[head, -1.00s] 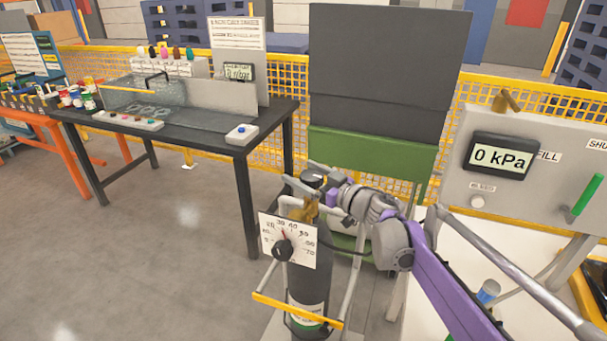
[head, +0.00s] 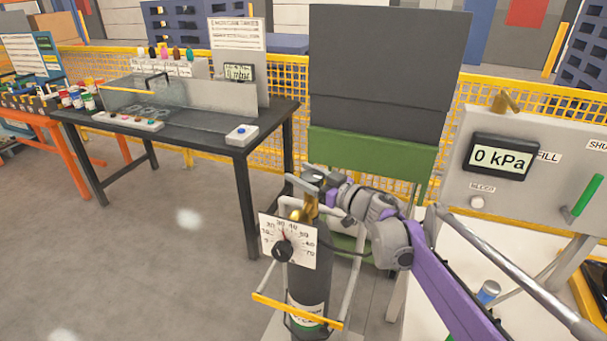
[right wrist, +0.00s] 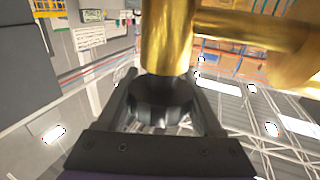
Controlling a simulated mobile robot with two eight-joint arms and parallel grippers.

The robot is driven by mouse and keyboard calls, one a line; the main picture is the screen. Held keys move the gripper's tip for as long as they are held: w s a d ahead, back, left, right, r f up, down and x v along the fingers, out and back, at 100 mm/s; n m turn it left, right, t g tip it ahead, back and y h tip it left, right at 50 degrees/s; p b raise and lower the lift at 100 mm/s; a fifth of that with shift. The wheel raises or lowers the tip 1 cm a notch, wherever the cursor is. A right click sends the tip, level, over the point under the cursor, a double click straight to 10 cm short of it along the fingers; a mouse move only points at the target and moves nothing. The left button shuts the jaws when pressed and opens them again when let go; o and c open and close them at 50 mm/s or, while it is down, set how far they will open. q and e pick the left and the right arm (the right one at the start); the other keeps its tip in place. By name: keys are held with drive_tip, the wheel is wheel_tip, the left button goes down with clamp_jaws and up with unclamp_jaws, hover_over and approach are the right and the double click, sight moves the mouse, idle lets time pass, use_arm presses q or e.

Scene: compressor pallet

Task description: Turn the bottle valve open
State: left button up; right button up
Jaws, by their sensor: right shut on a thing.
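The dark gas bottle (head: 309,278) stands upright in a pale tubular frame, with a brass valve body (head: 311,208) on top. A black valve handwheel sits above the brass; in the right wrist view the black handwheel (right wrist: 163,97) lies between the two fingers, with the brass stem (right wrist: 168,40) beyond it. My right gripper (head: 312,176) is at the top of the bottle, shut on the handwheel. The fingers partly hide the handwheel in the head view. A white dial plate (head: 302,240) with a black knob (head: 282,251) stands in front of the bottle. My left gripper is out of view.
A panel (head: 540,165) with a "0 kPa" display (head: 499,157) and a green handle (head: 588,195) stands at right. A black table (head: 262,135) is at left. A yellow bar (head: 297,311) crosses the bottle frame low in front. The floor at left is clear.

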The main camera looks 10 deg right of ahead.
drive_tip(key=n+g+y, duration=0.1)
drive_tip(key=n+g+y+p, duration=0.1)
drive_tip(key=n+g+y, duration=0.1)
drive_tip(key=g+y, duration=0.1)
drive_tip(key=shift+s+a+n, duration=0.2)
drive_tip(key=shift+s+n, duration=0.05)
drive_tip(key=shift+n, duration=0.15)
drive_tip(key=shift+s+a+n+g+y+p, duration=0.2)
drive_tip(key=shift+n+g+y+p, duration=0.55)
drive_tip(key=shift+g, duration=0.5)
drive_tip(key=shift+s+a+n+g+y+p, duration=0.15)
drive_tip(key=shift+n+g+y+p, duration=0.3)
drive_tip(key=shift+n+g, duration=0.65)
drive_tip(key=shift+g, duration=0.25)
drive_tip(key=o, duration=1.4)
drive_tip(key=shift+c, duration=0.2)
drive_tip(key=shift+s+d, duration=0.1)
drive_tip(key=shift+d, duration=0.05)
drive_tip(key=v, duration=1)
drive_tip(key=shift+d, duration=0.3)
drive_tip(key=shift+f, duration=0.15)
